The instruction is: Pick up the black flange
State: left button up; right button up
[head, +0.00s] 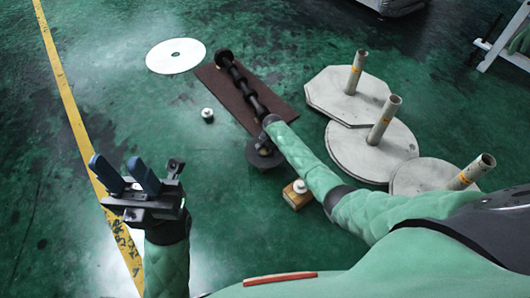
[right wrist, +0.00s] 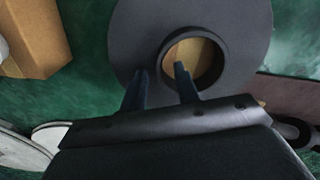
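The black flange (right wrist: 240,35) is a dark round disc with a raised ring around its centre hole, seen close up in the right wrist view. A tan surface shows through the hole. In the head view the flange (head: 262,160) is partly hidden by my right wrist. My right gripper (right wrist: 161,72) is over the flange with its fingers apart. One fingertip overlaps the hole and the other is outside the ring; I cannot tell whether they touch it. My left gripper (head: 116,166) is open and empty, away from the flange.
A brown mat (head: 277,100) carries a black lobed shaft (head: 243,87). Three pale plates with upright tubes (head: 384,120) stand at right. A white disc (head: 160,58), a small metal piece (head: 207,115) and a wooden block (head: 296,199) lie on the green floor. The floor at left is clear.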

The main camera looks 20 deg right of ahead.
grip_shut()
